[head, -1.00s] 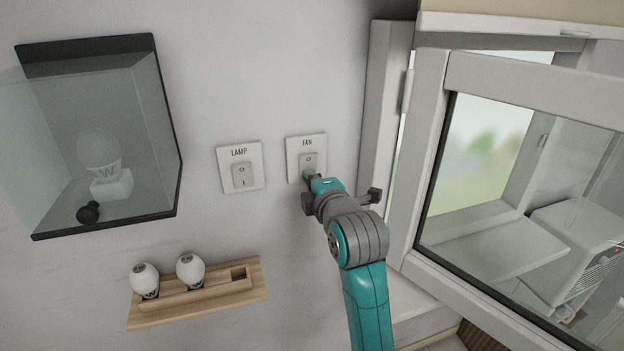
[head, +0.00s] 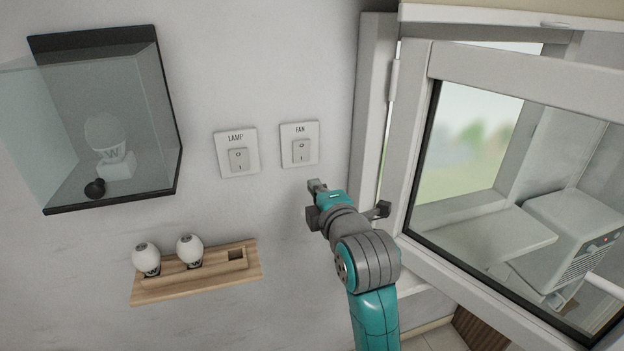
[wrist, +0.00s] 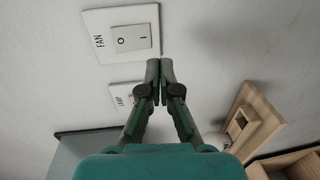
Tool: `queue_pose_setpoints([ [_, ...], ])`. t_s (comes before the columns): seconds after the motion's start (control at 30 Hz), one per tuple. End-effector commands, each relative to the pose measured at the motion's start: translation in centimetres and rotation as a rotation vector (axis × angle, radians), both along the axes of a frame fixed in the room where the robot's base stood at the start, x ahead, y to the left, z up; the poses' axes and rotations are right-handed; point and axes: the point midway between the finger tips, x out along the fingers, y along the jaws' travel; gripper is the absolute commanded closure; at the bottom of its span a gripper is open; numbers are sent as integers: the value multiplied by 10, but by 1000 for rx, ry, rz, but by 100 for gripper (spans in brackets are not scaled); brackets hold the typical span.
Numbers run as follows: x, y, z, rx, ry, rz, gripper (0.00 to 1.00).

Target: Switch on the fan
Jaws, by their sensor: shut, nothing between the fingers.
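The FAN switch (head: 300,151) is a white wall plate with a rocker marked O above and I below in the head view. It also shows close up at the upper left of the wrist view (wrist: 130,38). I cannot tell for certain which side of its rocker is pressed in. My gripper (head: 316,186) is just below and right of this plate, apart from the rocker. In the wrist view the gripper's fingertips (wrist: 160,66) meet with nothing between them, near the plate's edge.
The LAMP switch (head: 237,157) is left of the FAN plate. A glass case (head: 160,110) with a bulb hangs further left; a wooden shelf (head: 150,291) with two bulbs is below. An open window frame (head: 418,150) stands close right. Beyond it is a vented white box (head: 575,215) with small red lights.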

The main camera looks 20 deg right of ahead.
Motion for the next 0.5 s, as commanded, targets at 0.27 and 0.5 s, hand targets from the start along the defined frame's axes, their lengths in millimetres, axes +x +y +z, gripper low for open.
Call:
queue_pose_setpoints([
  [0.27,-41,0,-6,0,1,0,100],
  [0.5,-53,0,-7,0,0,0,100],
])
